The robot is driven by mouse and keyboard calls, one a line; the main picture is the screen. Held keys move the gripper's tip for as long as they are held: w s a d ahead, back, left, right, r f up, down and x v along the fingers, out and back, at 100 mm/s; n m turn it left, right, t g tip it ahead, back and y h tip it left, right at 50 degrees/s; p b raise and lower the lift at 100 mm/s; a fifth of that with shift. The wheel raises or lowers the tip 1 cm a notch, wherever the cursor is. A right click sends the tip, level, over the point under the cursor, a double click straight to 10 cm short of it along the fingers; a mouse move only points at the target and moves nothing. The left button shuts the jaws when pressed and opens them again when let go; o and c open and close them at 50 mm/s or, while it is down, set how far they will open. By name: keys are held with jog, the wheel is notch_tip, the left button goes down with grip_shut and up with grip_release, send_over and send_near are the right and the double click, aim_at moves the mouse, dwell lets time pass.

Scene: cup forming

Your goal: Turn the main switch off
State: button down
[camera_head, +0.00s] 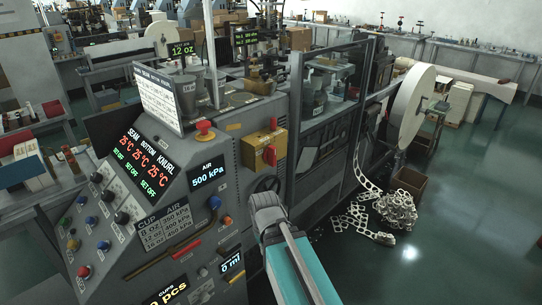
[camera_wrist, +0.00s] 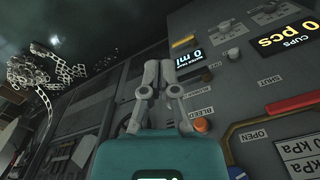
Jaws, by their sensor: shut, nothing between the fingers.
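The main switch appears to be the yellow box (camera_head: 257,146) with a red handle (camera_head: 270,155) on the side of the grey machine, in the head view. The handle looks roughly upright; no on or off marking is readable. My gripper (camera_head: 265,201) is below the box, in front of a dark handwheel (camera_head: 267,184), and apart from the red handle. In the wrist view my gripper (camera_wrist: 160,66) has its fingertips together with nothing held. The yellow box does not show in the wrist view.
The wrist view shows an orange knob (camera_wrist: 201,125) near a BLEED label and a red lever (camera_wrist: 290,103) between SHUT and OPEN labels. A red button (camera_head: 205,127) tops the panel. Scrap webbing (camera_head: 393,208) lies on the open floor at right.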

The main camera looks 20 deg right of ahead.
jog(key=c, duration=1)
grip_release()
jog(key=shift+w, duration=0.1)
jog(key=o, duration=0.5)
jog(key=shift+w+a+f+m+y, duration=0.1)
jog(key=shift+w+f+m+y, duration=0.05)
jog(key=shift+w+m+y, duration=0.4)
jog(key=shift+c, duration=0.2)
jog(key=shift+o, duration=0.3)
jog(key=w+m+t+y, duration=0.1)
jog(key=m, duration=0.1)
jog(key=w+m+y+b, duration=0.1)
jog(key=w, duration=0.1)
jog(key=w+m+t+y, duration=0.1)
jog(key=w+m, duration=0.1)
jog(key=shift+r+m+t+y+b, duration=0.25)
jog(key=shift+m+t+b, duration=0.05)
jog(key=shift+m, duration=0.05)
jog(key=m+t+y+b, duration=0.4)
jog(key=m+t, duration=0.9)
jog(key=m, duration=1.1)
send_near(275, 153)
jog(key=s, duration=0.2)
jog(key=shift+s+d+f+p, duration=0.1)
jog(key=shift+s+d+p, duration=0.15)
jog(key=shift+d, duration=0.25)
jog(key=shift+w+a, duration=0.1)
jog(key=shift+w, duration=0.05)
jog(key=x, duration=1.3)
jog(key=shift+w, duration=0.35)
